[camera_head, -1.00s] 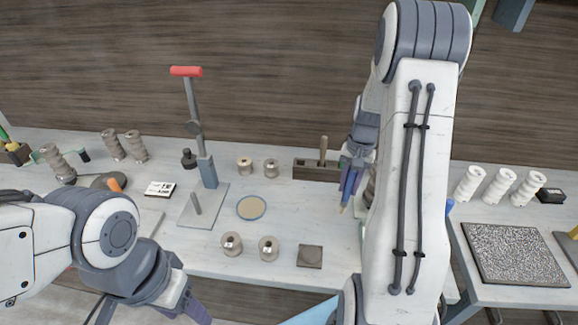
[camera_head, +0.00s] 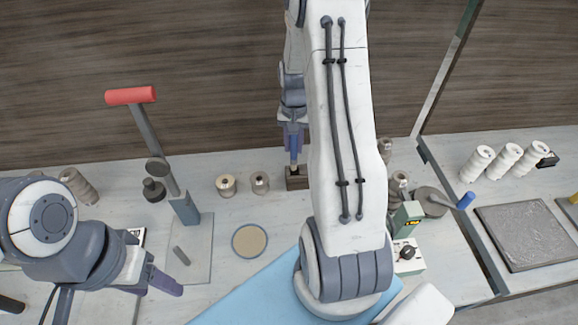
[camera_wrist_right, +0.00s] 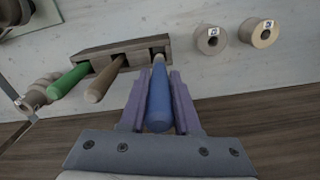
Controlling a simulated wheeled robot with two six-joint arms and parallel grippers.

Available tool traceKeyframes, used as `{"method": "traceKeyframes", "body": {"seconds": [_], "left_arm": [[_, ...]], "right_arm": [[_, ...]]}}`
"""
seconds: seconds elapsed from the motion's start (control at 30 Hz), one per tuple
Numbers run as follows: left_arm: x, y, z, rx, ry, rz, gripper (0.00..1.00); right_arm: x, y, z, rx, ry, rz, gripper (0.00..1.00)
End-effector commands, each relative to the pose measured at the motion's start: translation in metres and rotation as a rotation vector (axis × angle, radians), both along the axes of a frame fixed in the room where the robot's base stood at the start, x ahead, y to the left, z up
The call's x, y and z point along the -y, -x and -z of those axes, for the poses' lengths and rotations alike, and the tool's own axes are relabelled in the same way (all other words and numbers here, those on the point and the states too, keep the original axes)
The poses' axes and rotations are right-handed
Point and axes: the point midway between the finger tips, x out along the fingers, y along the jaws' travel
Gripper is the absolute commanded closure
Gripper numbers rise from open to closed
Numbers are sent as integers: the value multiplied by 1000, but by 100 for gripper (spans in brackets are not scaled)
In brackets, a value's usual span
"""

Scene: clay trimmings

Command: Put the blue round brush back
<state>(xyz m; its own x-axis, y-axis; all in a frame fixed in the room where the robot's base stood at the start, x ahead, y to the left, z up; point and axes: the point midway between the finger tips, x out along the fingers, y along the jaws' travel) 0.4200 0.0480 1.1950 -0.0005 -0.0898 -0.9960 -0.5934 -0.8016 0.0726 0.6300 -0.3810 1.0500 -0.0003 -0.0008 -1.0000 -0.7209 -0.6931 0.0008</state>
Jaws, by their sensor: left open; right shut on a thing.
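The blue round brush (camera_wrist_right: 158,98) is held by its blue handle between the fingers of my right gripper (camera_wrist_right: 157,100). In the head view my right gripper (camera_head: 293,138) points down at the wooden holder (camera_head: 297,182), largely hidden behind my arm. In the right wrist view the brush's far end meets the right-hand slot of the holder (camera_wrist_right: 105,52); how deep it sits I cannot tell. A green handle (camera_wrist_right: 68,80) and a brown handle (camera_wrist_right: 106,79) stand in the other slots. My left gripper (camera_head: 160,284) is open and empty at the lower left.
Spools (camera_head: 226,185) stand left of the holder. A red-handled press (camera_head: 165,160) stands further left, near a round tan disc (camera_head: 250,241). A green and white device (camera_head: 408,240) and a grey round tool with a blue handle (camera_head: 432,201) lie to the right.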

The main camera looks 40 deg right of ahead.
Motion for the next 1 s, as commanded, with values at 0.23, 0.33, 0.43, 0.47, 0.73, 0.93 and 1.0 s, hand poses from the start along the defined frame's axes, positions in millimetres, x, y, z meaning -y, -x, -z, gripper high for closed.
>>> {"method": "traceKeyframes", "body": {"seconds": [0.23, 0.33, 0.43, 0.47, 0.73, 0.93, 1.0], "left_arm": [[0, 0, -11, 0, 0, 2, 42], [0, 0, -15, 0, 0, 3, 42], [0, 0, -21, 0, 0, 3, 42], [0, 0, -22, 0, 0, 4, 42], [0, 0, -23, 0, 0, 4, 42], [0, 0, -20, 0, 0, 4, 42], [0, 0, -19, 0, 0, 3, 42]], "right_arm": [[4, 2, 32, -1, -1, 6, 100], [4, 3, 44, -3, -2, 7, 100], [4, 4, 59, -5, -4, 8, 100], [4, 4, 63, -3, -2, 8, 100], [5, 2, 75, 1, 0, 8, 100], [4, 2, 78, 1, 0, 7, 100], [4, 2, 79, 1, 0, 6, 66]]}}
